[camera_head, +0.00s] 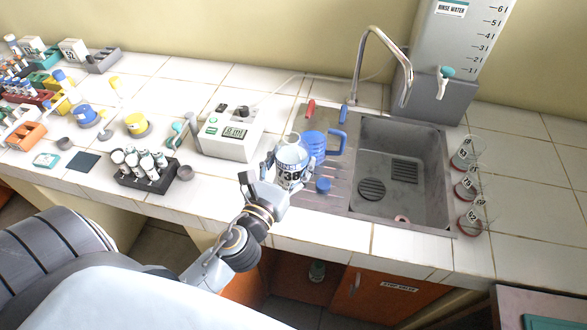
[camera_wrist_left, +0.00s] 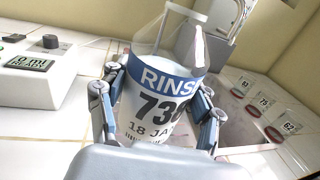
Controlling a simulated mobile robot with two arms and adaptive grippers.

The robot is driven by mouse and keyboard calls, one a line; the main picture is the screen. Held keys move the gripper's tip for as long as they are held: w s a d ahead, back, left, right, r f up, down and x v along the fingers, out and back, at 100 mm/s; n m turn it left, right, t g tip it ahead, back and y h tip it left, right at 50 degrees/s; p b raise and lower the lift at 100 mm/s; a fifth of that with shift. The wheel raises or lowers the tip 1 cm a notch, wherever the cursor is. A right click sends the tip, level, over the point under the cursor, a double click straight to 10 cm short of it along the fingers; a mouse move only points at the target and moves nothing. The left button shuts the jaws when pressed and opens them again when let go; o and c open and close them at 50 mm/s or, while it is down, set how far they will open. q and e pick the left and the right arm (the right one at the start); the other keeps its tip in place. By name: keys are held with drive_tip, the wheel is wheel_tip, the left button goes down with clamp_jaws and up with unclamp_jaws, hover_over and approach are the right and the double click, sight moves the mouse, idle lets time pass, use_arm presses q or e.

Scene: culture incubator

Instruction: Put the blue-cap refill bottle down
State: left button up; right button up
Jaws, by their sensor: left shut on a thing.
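The refill bottle (camera_head: 291,164) is clear and white with a blue band and large black "738" print. It is held near the left edge of the sink unit. My left gripper (camera_head: 268,176) is shut on the bottle, with a finger on each side (camera_wrist_left: 160,112). A small blue cap-like piece (camera_head: 323,185) lies on the steel to the right of the bottle. I cannot tell whether the bottle's base touches the surface. My right gripper is not in view.
A blue jug (camera_head: 314,146) stands right behind the bottle. The sink basin (camera_head: 407,190) lies to the right, with several labelled flasks (camera_head: 468,190) beyond. A white device (camera_head: 228,135) and a dark vial rack (camera_head: 146,179) stand left. Bare tiles (camera_head: 228,208) run along the front.

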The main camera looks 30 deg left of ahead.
use_arm(q)
drive_tip(key=w+f, duration=0.1)
drive_tip(key=f, duration=0.1)
drive_tip(key=w+a+f+b, duration=0.1)
drive_tip(key=w+f, duration=0.1)
drive_tip(key=shift+a+f, duration=0.1)
drive_tip(key=shift+f, duration=0.1)
drive_tip(key=f+b, duration=0.1)
drive_tip(key=w+f+b, duration=0.1)
drive_tip(key=f, duration=0.1)
drive_tip(key=shift+a+f, duration=0.2)
drive_tip(key=shift+f, duration=0.4)
drive_tip(key=shift+s+d+r, duration=0.1)
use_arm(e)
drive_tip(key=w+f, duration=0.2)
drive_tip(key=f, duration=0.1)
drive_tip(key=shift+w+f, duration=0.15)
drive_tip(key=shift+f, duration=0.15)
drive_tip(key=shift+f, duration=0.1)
use_arm(q)
drive_tip(key=o, duration=1.2)
drive_tip(key=shift+f, duration=0.25)
drive_tip(key=shift+c, duration=0.2)
drive_tip(key=o, duration=0.4)
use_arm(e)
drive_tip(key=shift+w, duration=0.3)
use_arm(q)
drive_tip(key=shift+o, duration=0.2)
